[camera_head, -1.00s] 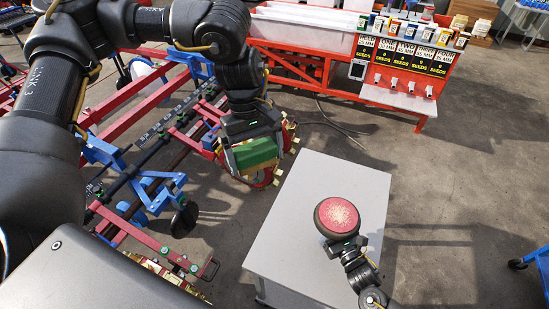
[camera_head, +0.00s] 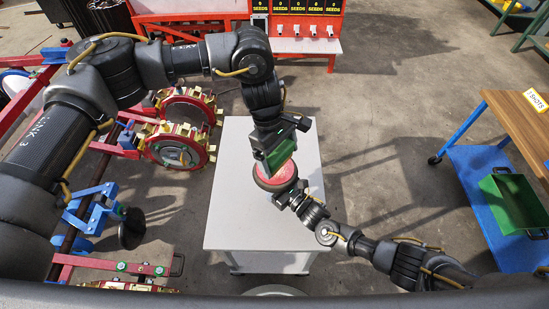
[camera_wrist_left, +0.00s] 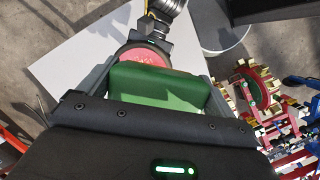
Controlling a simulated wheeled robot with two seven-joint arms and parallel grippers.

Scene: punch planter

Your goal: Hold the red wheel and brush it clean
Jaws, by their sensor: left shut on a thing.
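The red wheel (camera_head: 284,175), a disc with a dark rim and a pale speckled patch on its face, is held above the white table by my right gripper (camera_head: 287,190), shut at its near edge. My left gripper (camera_head: 279,149) is shut on a green block-shaped brush (camera_head: 281,156). The brush is over the wheel and hides part of its face in the head view. In the left wrist view the brush (camera_wrist_left: 155,88) is between the fingers, with the wheel (camera_wrist_left: 145,57) just beyond it. I cannot tell whether they touch. The brush's underside is hidden.
The white table (camera_head: 228,215) has a bare top below both grippers. Planter units with red rings (camera_head: 178,146) stand close at the left. A blue cart (camera_head: 480,190) with a green bin (camera_head: 515,205) is at the right. A red seed stand (camera_head: 305,45) is behind.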

